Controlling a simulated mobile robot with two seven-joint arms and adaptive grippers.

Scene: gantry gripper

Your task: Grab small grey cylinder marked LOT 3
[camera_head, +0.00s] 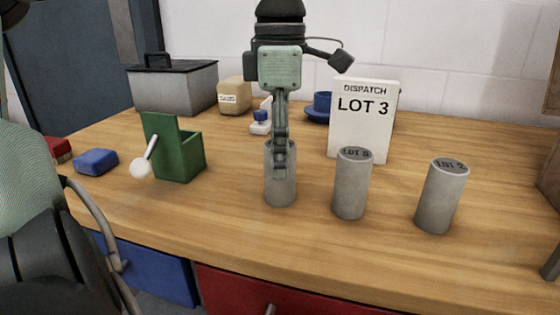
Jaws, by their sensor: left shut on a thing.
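Three small grey cylinders stand upright in a row on the wooden table. My left gripper (281,160) comes down from above and is shut on the left cylinder (280,190). One finger lies over its near side; the gripper hides its top, so I cannot read its mark. The middle cylinder (351,187) has a mark on top that looks like LOT 8 or LOT 3; I cannot tell which. The right cylinder (441,198) reads LOT 2. A white sign (362,125) behind them reads DISPATCH LOT 3. My right gripper is not in view.
A green holder (178,150) with a white-knobbed lever and a blue block (96,161) stand to the left. The table's front right is clear.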

